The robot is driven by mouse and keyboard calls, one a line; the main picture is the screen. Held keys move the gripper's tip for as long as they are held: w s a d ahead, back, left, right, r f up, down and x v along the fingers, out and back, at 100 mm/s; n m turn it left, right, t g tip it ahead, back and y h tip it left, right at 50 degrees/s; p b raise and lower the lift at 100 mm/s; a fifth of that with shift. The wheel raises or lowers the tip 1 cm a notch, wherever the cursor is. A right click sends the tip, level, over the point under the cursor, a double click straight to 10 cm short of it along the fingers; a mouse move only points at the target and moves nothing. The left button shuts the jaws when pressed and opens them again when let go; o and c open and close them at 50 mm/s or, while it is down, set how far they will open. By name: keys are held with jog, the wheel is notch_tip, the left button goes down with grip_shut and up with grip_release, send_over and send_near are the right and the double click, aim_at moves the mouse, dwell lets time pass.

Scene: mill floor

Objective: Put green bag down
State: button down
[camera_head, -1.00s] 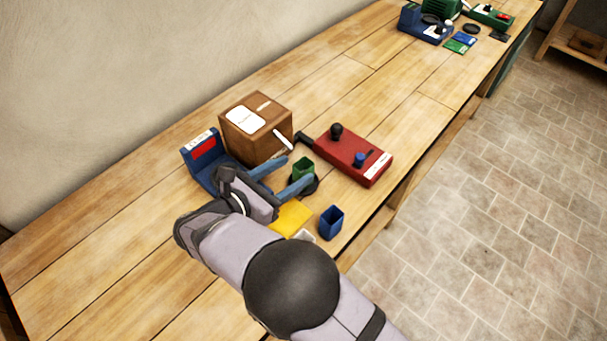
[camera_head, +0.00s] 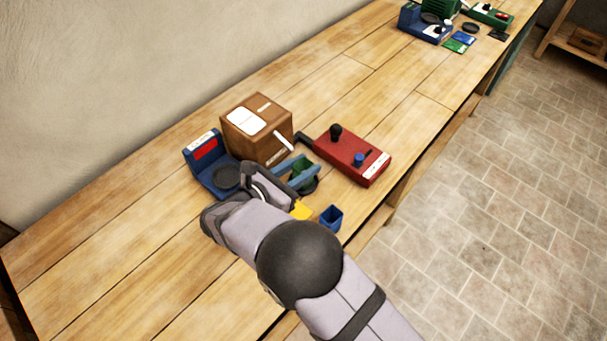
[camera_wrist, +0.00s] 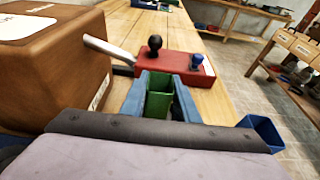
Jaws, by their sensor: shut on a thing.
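The green bag (camera_head: 300,174), a small open-topped box-like bag, stands upright between the two blue fingers of my gripper (camera_head: 308,166). In the wrist view the green bag (camera_wrist: 158,102) sits between the fingers (camera_wrist: 162,84), and my gripper is shut on it. A dark round pad (camera_head: 313,186) shows by the bag's base, in front of the red device. The fingers hide the bag's lower part, so I cannot tell whether it touches the pad.
A brown wooden box (camera_head: 258,125) with a metal spout stands behind left. A red device (camera_head: 352,155) with knobs lies behind right. A blue scale (camera_head: 203,170) is at left. A blue bag (camera_head: 332,218) and a partly hidden yellow thing (camera_head: 302,210) are near the bench's front edge.

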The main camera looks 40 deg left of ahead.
notch_tip(320, 180, up, 10)
jog(key=shift+b, duration=1.05)
jog(key=shift+r, duration=0.1)
